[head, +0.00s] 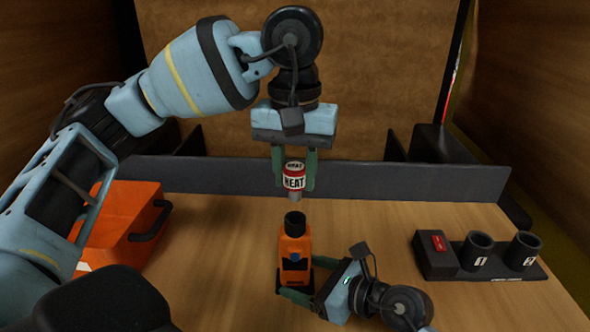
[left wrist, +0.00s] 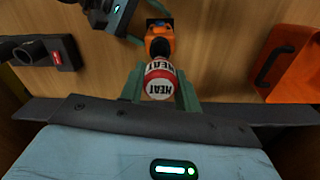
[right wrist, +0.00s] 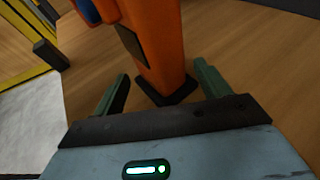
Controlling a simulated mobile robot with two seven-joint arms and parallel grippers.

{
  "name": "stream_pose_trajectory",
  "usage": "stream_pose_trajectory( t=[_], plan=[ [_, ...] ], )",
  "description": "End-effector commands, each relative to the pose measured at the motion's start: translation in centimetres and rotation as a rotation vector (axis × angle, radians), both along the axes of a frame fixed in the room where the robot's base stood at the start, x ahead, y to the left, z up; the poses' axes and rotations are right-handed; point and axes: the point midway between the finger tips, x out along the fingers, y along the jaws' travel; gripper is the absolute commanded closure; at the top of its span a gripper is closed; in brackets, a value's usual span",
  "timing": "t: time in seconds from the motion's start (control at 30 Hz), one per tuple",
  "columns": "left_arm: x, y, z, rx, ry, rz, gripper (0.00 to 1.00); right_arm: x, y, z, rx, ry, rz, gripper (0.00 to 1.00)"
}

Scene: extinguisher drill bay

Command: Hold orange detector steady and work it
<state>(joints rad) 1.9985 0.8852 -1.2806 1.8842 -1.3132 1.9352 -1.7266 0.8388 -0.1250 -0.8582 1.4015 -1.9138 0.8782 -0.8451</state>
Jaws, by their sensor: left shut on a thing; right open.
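The orange detector (head: 295,255) stands upright on the wooden table, with a dark round top. It also shows in the left wrist view (left wrist: 162,33) and the right wrist view (right wrist: 158,45). My left gripper (head: 294,182) is shut on a red and white canister marked HEAT (head: 294,178), held upright just above the detector's top with a small gap. The canister's end shows in the left wrist view (left wrist: 159,82). My right gripper (head: 296,279) is low at the detector's base, open, with one finger on each side of it in the right wrist view.
A black holder (head: 500,273) with two numbered cups and a red-buttoned box (head: 437,252) stands at the right. An orange case (head: 122,222) with a black handle is at the left. A low dark wall (head: 400,181) runs along the table's back.

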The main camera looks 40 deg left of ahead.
Motion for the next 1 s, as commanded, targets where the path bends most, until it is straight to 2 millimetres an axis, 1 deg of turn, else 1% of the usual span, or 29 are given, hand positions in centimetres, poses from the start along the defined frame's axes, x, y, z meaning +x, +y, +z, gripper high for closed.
stream_pose_trajectory(
  t=[0.1, 0.2, 0.57, 0.67, 0.8, 1.0],
  plan=[
    [0.0, 0.0, 0.0, 0.0, 0.0, 0.0, 0.95, 0.0, 1.0, -0.2, 0.001, 0.0, 0.002, 0.25],
    [0.0, 0.0, 0.0, 0.0, 0.0, 0.0, 0.95, 0.0, 1.4, -0.4, 0.001, -0.001, 0.0, 0.25],
    [0.0, 0.0, 0.0, 0.0, 0.0, 0.0, 0.95, 0.0, 1.7, -0.5, 0.001, -0.001, 0.0, 0.25],
    [0.0, 0.0, 0.0, 0.0, 0.0, 0.0, 0.95, 0.0, 1.7, -0.5, 0.001, -0.001, 0.0, 0.35],
    [0.0, 0.0, 0.0, 0.0, 0.0, 0.0, 0.95, 0.0, 1.7, -0.5, 0.001, -0.001, 0.0, 0.53],
    [0.0, 0.0, -0.2, 0.0, 0.0, 0.0, 0.95, 0.0, 1.7, -0.5, 0.001, -0.001, 0.0, 0.53]
  ],
)
